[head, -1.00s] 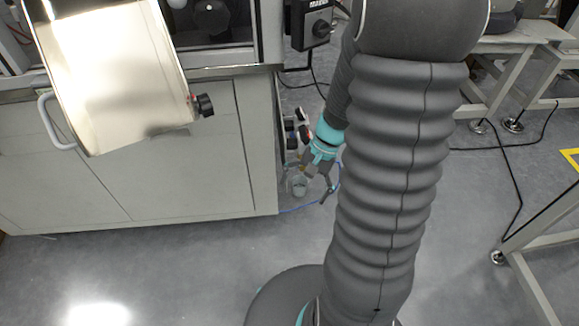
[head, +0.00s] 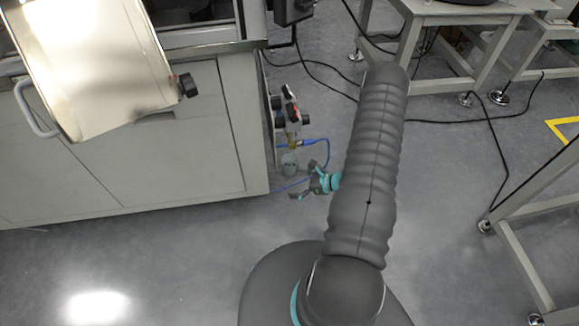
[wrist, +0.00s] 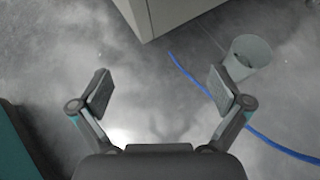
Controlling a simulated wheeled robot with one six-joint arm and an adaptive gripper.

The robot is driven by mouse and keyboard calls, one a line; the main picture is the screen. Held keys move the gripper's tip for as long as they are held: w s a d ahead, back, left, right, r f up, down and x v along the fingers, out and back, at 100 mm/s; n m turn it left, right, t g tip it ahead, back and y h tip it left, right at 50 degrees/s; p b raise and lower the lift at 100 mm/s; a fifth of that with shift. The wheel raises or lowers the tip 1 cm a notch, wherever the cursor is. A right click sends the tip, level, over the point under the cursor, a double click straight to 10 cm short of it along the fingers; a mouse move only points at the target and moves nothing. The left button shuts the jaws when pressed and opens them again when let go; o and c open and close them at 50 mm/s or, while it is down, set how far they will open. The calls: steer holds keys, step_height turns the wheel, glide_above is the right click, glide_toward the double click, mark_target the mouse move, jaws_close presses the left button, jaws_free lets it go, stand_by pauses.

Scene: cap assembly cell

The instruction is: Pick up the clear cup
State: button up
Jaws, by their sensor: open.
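The clear cup (head: 289,163) is a small see-through cylinder by the right end of the grey cabinet, just below the valve unit. It also shows in the wrist view (wrist: 247,58), at the upper right, beyond and outside the right finger. My gripper (head: 305,182) is beside and slightly in front of the cup in the head view.
The grey cabinet (head: 130,160) stands close on the left; its corner shows in the wrist view. A valve unit (head: 291,112) sits above the cup. A blue hose (wrist: 190,75) runs past the right finger. Open floor lies in front.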

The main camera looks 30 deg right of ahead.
steer(key=w+d+f+m+t+h, duration=0.3)
steer(key=w+d+f+m+h, duration=0.15)
steer(key=d, duration=0.35)
glide_toward(284, 158)
steer(key=shift+w+a+f, duration=0.1)
steer(key=shift+a+f, duration=0.25)
steer(key=shift+f, duration=0.5)
steer(key=shift+w+d+r+x, duration=0.1)
steer(key=shift+x, duration=0.8)
steer(key=shift+w+d+r+x, duration=0.1)
steer(key=shift+x, duration=0.8)
steer(key=shift+w+d+r+x, duration=0.1)
steer(key=shift+x, duration=0.8)
steer(key=c, duration=1)
steer(key=shift+r, duration=0.1)
steer(key=shift+c, duration=0.3)
